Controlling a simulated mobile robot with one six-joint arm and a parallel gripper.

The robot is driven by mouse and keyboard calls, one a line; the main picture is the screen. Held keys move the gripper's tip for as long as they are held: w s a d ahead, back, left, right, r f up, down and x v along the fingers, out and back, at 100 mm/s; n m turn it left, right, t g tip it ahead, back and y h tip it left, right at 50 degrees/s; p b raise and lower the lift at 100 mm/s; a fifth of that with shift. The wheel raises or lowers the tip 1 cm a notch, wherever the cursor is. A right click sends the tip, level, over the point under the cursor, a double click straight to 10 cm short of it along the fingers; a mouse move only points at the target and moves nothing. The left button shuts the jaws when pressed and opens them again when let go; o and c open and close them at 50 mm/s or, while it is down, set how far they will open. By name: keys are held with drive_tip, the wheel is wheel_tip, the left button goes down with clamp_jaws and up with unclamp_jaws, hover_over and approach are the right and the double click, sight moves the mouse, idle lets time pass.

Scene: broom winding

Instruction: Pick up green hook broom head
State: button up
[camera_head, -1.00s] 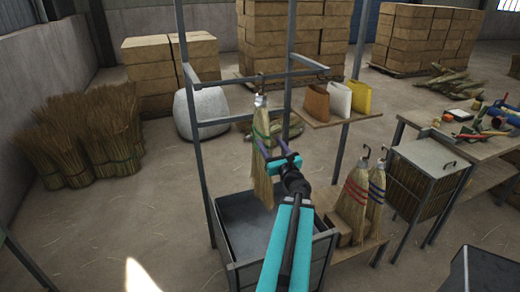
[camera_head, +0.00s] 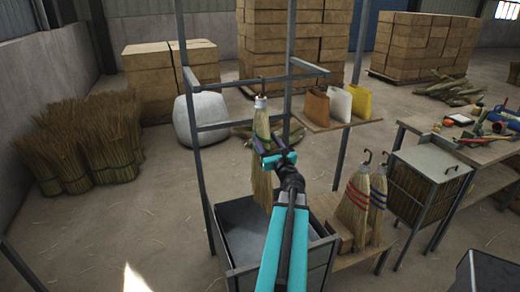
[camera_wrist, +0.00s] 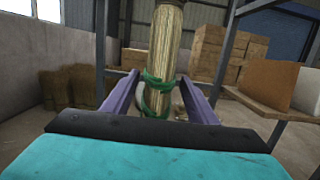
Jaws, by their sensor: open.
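The green hook broom head (camera_head: 262,125) hangs upright by its hook from the metal rack, bristles down over the grey bin. In the wrist view the broom head (camera_wrist: 161,65) stands between my two fingers, with green binding around its straw. My gripper (camera_head: 267,148) is open, one purple finger on each side of the broom head. I cannot tell whether either finger touches it. The hook's top is out of the wrist view, and part of the straw is hidden behind my gripper in the head view.
The rack's posts and bars (camera_head: 203,150) frame the broom head closely. The grey bin (camera_head: 240,215) stands below. Two broom heads with red (camera_head: 355,205) and blue (camera_head: 377,205) bands stand on a low shelf at right. Bags (camera_head: 340,103) sit on a shelf behind.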

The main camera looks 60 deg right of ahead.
drive_tip(key=shift+w+d, duration=0.1)
drive_tip(key=shift+p+x, duration=1.15)
drive_tip(key=shift+x, duration=1.3)
clamp_jaws()
